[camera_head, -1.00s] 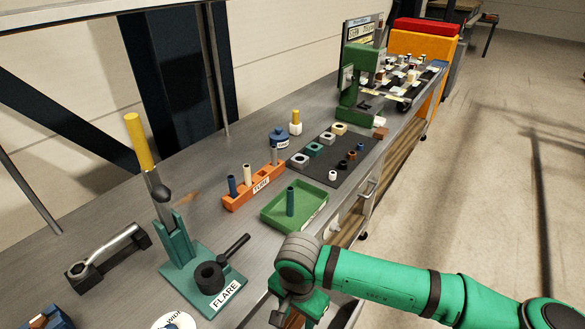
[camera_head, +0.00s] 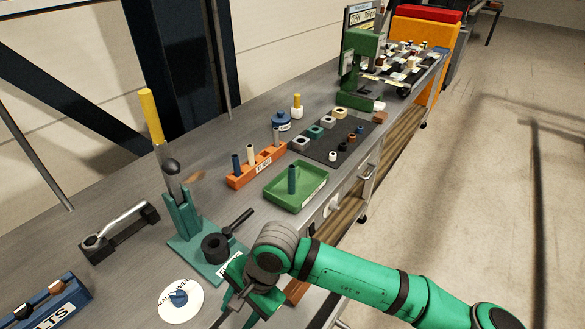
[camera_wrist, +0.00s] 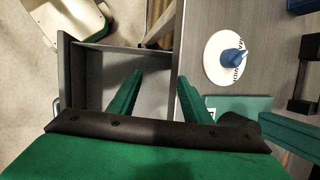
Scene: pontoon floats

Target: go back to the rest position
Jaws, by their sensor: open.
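My gripper (camera_wrist: 160,95) is open in the wrist view, its two green fingers apart with nothing between them. Below it are a grey drawer-like bay and the metal bench edge. In the head view my green arm comes in from the lower right, and the wrist end hangs at the bench's front edge beside the green flare press (camera_head: 186,222). A white dial with a blue knob (camera_head: 180,299) lies just left of the wrist; the dial also shows in the wrist view (camera_wrist: 218,72).
The green tray (camera_head: 275,192) holds an upright dark tube. The orange tube rack (camera_head: 240,182), blue round pot (camera_head: 281,125) and dark mat (camera_head: 318,152) with small parts stand farther back. The floor at right is clear.

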